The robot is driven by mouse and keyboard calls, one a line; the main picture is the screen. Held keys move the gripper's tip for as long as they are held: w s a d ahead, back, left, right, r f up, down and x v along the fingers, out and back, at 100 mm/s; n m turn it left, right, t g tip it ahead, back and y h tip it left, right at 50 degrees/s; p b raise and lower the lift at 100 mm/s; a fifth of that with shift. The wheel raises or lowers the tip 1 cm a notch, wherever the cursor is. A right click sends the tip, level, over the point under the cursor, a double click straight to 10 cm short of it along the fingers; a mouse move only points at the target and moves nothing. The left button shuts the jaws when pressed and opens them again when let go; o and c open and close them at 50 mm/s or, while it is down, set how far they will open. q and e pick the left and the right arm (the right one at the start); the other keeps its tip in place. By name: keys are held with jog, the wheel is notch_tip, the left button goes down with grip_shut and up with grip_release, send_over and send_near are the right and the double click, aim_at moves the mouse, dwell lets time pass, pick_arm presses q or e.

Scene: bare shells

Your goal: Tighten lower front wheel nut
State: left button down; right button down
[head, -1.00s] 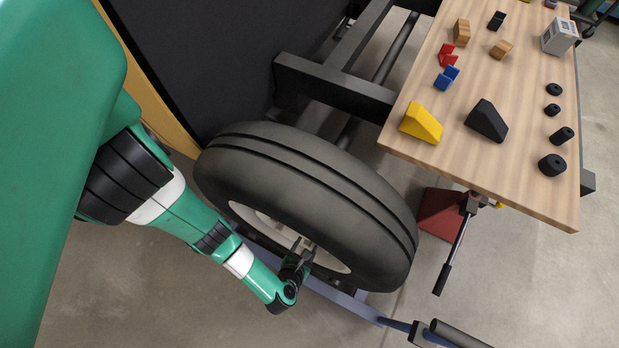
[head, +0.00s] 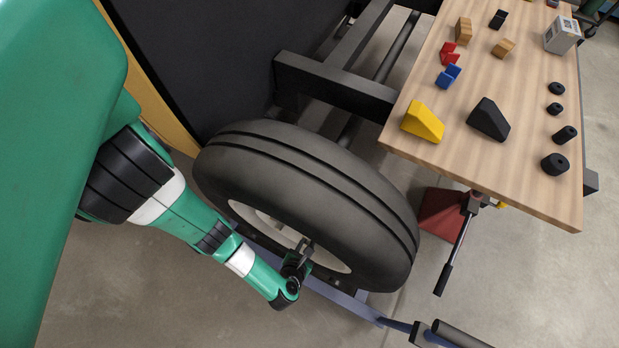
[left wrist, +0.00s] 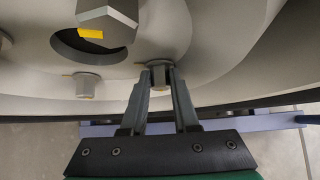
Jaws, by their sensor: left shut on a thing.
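The wheel with its black tyre (head: 310,190) and pale rim (head: 330,260) stands upright in the middle of the head view. My left gripper (head: 306,250) reaches in to the rim face from the left. In the left wrist view the two fingers of my left gripper (left wrist: 160,76) are shut on a grey wheel nut (left wrist: 159,66), one on each side of it. Another wheel nut (left wrist: 87,85) with a yellow mark sits to the left, apart from the fingers. The large hex hub nut (left wrist: 107,22) with a yellow patch is above. My right gripper is not in view.
A wooden table (head: 490,160) at the right carries a yellow wedge (head: 422,122), a black wedge (head: 488,119) and several small parts. A red jack (head: 440,214) with a dark handle stands beside the tyre. A blue-grey beam (head: 345,302) runs low in front of the wheel.

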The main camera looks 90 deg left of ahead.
pick_arm(q)
jog(key=shift+w+d+f+m+g+y, duration=0.1)
jog(key=shift+w+m+g+y, duration=0.05)
jog(key=shift+m+g+y, duration=0.3)
jog(key=shift+w+d+m+g+y, duration=0.15)
jog(key=shift+m+g, duration=0.1)
jog(key=shift+g, duration=0.3)
jog(key=shift+f+m+g+y, duration=0.1)
jog(key=shift+m+g+y, duration=0.4)
jog(key=shift+g+y, duration=0.2)
jog(key=c, duration=0.7)
grip_release()
jog(key=p+v, duration=0.2)
jog(key=v, duration=0.9)
jog(key=shift+d+r, duration=0.2)
jog(key=shift+r, duration=0.05)
